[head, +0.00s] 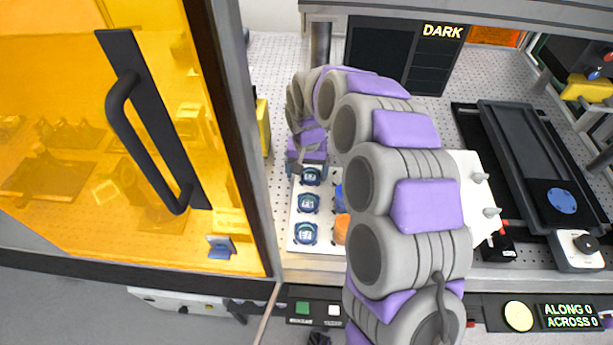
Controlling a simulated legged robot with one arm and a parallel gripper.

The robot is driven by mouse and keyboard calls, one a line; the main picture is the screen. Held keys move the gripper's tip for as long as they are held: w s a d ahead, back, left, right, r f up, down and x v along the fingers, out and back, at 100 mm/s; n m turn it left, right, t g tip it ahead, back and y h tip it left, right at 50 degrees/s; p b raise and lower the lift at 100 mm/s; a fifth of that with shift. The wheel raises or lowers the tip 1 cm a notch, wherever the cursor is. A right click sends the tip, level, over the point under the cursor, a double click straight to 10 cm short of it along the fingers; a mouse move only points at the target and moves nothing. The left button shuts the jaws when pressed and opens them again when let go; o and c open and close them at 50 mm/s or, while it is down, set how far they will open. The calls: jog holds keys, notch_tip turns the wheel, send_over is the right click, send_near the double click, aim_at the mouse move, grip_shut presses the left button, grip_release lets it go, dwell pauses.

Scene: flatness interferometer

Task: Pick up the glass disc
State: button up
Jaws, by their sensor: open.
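A white tray (295,247) lies on the perforated bench and bears a column of three small round clear-looking pieces in dark blue holders. They are the far one (311,177), the middle one (308,204) and the near one (305,234). I cannot tell for certain which is the glass disc. My gripper (308,171) is open and points down at the far holder, over or around it. I see nothing held in it. Its fingertips are small in the picture, so I cannot tell whether they touch the piece. My arm hides much of the tray's right side.
A blue piece (338,197) and an orange piece (341,229) show partly beside my arm. An amber door (90,130) with a black handle stands at left. A dark rail stage (532,150) stands at right. A screen (405,55) reads DARK at the back.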

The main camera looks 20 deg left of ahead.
jog(key=shift+d+r, duration=0.1)
jog(key=shift+d, duration=0.4)
jog(key=shift+c, duration=0.6)
jog(key=shift+d, duration=0.3)
jog(key=c, duration=0.3)
jog(key=shift+a, duration=0.5)
jog(key=c, duration=0.6)
jog(key=shift+c, duration=0.7)
jog(key=shift+d, duration=0.15)
